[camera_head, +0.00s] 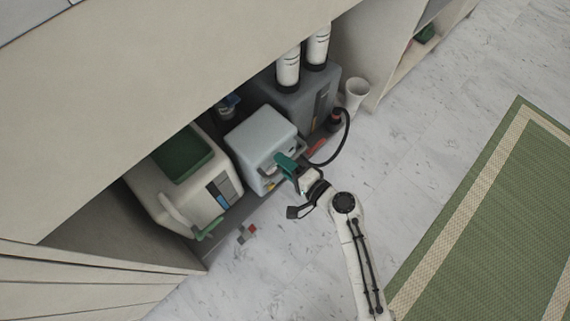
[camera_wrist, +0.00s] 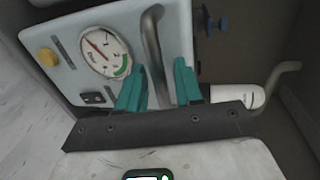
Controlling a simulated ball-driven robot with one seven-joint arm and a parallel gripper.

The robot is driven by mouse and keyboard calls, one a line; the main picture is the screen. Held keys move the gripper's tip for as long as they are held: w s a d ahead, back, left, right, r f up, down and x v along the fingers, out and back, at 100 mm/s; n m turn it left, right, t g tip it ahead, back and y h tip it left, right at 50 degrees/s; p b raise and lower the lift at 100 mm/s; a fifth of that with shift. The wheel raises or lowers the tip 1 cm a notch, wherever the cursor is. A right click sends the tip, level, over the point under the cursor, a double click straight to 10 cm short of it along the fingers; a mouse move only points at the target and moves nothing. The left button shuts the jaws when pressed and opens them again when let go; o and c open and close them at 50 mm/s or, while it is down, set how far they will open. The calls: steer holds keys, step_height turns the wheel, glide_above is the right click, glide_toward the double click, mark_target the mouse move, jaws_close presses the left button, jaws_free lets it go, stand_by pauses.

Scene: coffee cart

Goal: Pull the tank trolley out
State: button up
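A pale blue-grey boxy unit (camera_head: 257,139) stands under the counter, and I take it for the tank trolley. In the wrist view its front panel (camera_wrist: 73,28) carries a round gauge (camera_wrist: 105,52), a yellow knob (camera_wrist: 47,57) and a metal bar handle (camera_wrist: 153,45). My gripper (camera_head: 280,166) is at the front of this unit. In the wrist view the teal fingers (camera_wrist: 160,66) stand apart with the handle between them. I see a small gap on the right side of the handle; contact on the left cannot be told.
A cream container with a green lid (camera_head: 180,155) stands left of the unit. A dark grey box (camera_head: 300,102) with two white cylinders (camera_head: 288,68) stands right of it. A white cup (camera_head: 356,92) and a black hose (camera_head: 346,140) are at the right.

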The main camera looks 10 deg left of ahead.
steer(key=shift+c, duration=0.3)
jaws_close()
stand_by(0.3)
